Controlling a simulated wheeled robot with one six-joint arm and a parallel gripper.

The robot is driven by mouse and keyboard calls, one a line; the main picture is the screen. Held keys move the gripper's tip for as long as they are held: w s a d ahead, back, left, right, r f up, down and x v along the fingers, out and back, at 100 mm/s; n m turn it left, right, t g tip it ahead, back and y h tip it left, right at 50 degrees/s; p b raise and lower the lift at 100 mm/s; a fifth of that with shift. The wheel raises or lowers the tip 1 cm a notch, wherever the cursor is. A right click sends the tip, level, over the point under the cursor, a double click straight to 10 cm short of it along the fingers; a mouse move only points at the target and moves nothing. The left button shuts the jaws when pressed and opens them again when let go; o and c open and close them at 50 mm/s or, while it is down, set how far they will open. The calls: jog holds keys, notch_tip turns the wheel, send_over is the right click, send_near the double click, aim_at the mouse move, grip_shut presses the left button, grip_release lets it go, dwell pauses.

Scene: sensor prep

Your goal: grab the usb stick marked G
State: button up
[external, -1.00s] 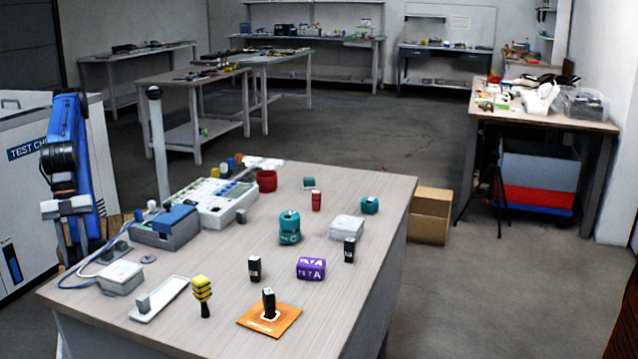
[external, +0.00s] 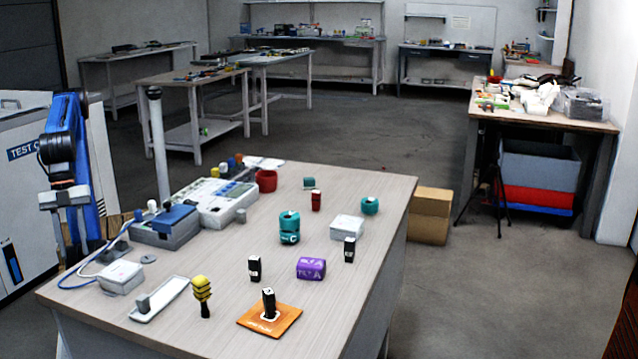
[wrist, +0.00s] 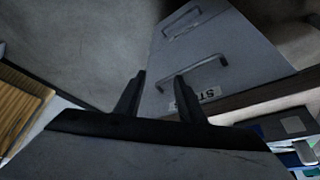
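Small upright USB sticks stand on the table (external: 215,310). One black stick (external: 254,269) with white marking stands left of the purple block. Another black stick (external: 349,250) stands at the right, and a third (external: 268,302) stands on an orange mat (external: 283,322). A red stick (external: 316,201) stands farther back. The letters on the sticks are too small to read, so I cannot tell which is G. My gripper (external: 83,245) hangs at the far left, off the table and well away from the sticks. In the wrist view its two fingers (wrist: 160,75) are apart with nothing between them.
A purple block (external: 311,268), teal containers (external: 289,228), a white box (external: 347,228) and a yellow-black object (external: 202,295) stand among the sticks. Grey devices (external: 165,228) and a white tray (external: 160,299) line the table's left side, nearest my arm.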

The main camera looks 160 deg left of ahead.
notch_tip(320, 180, up, 28)
jog(key=w+a+r+n+g, duration=0.1)
jog(key=w+a+r+n, duration=0.2)
jog(key=w, duration=0.5)
jog(key=w+a+r+n+g, duration=0.1)
jog(key=w+a+r, duration=0.2)
jog(key=w+a, duration=0.3)
jog(key=n+g, duration=0.3)
jog(key=n, duration=0.3)
send_over(254, 258)
notch_tip(254, 258, down, 6)
notch_tip(254, 258, down, 23)
jog(key=shift+r, duration=0.1)
grip_shut()
